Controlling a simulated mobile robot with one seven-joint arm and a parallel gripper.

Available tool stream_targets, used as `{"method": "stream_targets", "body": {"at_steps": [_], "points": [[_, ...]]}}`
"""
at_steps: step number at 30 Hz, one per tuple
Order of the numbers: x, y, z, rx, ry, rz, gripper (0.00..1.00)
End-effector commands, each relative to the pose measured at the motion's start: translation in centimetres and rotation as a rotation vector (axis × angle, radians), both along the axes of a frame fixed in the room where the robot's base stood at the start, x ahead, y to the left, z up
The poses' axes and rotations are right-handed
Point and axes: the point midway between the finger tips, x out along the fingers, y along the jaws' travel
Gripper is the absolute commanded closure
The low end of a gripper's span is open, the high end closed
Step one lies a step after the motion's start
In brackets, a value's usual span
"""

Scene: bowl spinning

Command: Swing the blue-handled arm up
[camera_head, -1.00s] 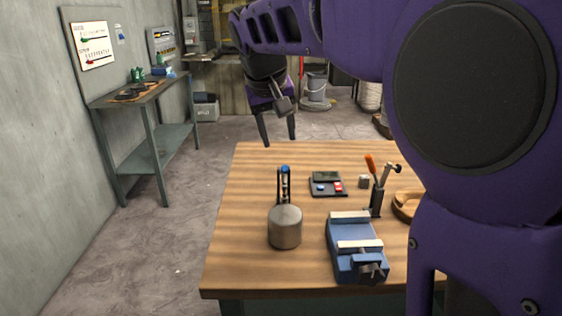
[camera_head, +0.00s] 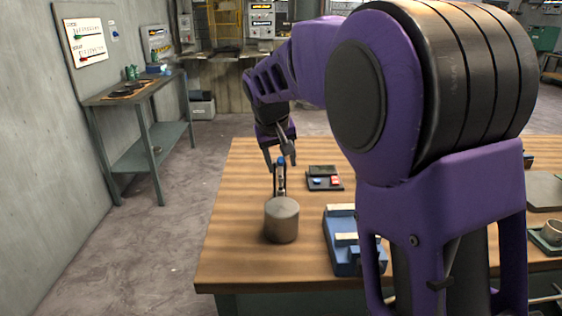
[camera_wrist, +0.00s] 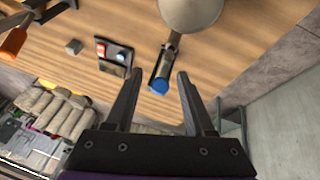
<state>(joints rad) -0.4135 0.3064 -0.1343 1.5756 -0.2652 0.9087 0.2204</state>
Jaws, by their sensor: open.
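The blue-handled arm (camera_head: 281,176) is a dark lever with a round blue knob at its end, standing behind a grey cylinder (camera_head: 282,220) on the wooden table. In the wrist view the blue knob (camera_wrist: 159,86) lies between and a little beyond my two fingers, with the lever running up to the pale rounded body (camera_wrist: 190,12). My gripper (camera_head: 281,160) is open and sits at the knob end of the lever. In the wrist view my gripper (camera_wrist: 157,84) has a finger on either side of the knob, with gaps visible on both sides.
A small box with red and blue buttons (camera_head: 324,178) lies just right of the lever. A blue vise (camera_head: 343,240) stands right of the cylinder, partly hidden by my arm. The table's left part (camera_head: 232,210) is clear. A side bench (camera_head: 135,90) stands against the left wall.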

Motion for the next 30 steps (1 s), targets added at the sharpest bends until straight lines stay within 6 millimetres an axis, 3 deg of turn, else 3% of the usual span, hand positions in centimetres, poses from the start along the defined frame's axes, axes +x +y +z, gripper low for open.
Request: {"method": "stream_targets", "body": {"at_steps": [1,10,30], "points": [[0.0,-0.01,0.01,0.0,0.0,0.0,0.46],[-0.03,0.0,0.03,0.0,0.0,0.0,1.0],[-0.03,0.01,0.06,0.0,0.0,0.0,1.0]]}}
